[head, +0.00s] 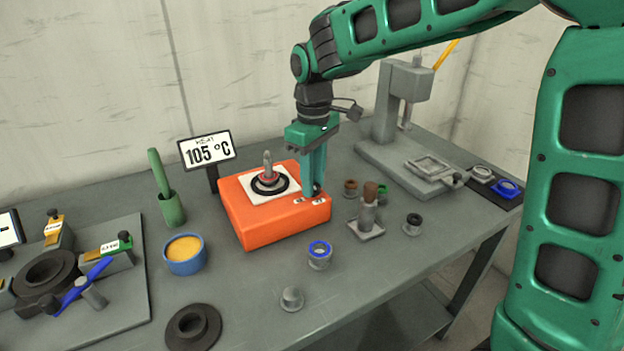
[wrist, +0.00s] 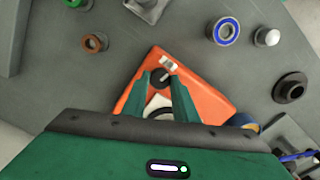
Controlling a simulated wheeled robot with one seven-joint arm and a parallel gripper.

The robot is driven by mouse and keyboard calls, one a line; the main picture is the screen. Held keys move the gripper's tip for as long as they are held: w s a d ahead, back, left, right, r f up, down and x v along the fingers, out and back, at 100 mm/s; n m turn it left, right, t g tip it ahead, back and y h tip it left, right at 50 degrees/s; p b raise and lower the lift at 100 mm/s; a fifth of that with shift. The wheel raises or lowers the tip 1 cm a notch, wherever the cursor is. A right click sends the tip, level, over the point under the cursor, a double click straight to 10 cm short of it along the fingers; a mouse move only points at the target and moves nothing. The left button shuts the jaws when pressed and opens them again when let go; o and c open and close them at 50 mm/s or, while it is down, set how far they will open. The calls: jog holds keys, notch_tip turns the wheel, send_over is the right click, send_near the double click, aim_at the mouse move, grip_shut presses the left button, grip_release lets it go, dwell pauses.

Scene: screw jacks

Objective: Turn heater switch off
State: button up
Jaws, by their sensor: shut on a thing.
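The orange heater (head: 270,225) stands on the table with a white top plate carrying a black ring and a grey pin. Its dark switch knob (wrist: 159,77) is near one corner, beside small white labels (head: 309,201). My gripper (head: 314,189) points down at the heater's right corner. In the wrist view my gripper's green fingers (wrist: 160,80) stand on either side of the knob and are shut on it. The fingers mostly hide the knob in the head view, and its exact setting cannot be read. A display (head: 207,150) behind the heater reads 105 °C.
A blue bowl (head: 184,262) and green cup (head: 172,208) stand left of the heater. A blue-ringed bearing (head: 319,256) and grey post (head: 367,215) are close on its right. A grey press (head: 400,110) stands at the back right. The table front has some clear room.

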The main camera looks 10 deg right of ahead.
jog(key=shift+n, duration=1.1)
jog(key=shift+d+r, duration=0.1)
jog(key=shift+w, duration=0.1)
jog(key=o, duration=1.1)
jog(key=shift+c, duration=0.2)
notch_tip(320, 180, up, 11)
jog(key=shift+f, duration=0.2)
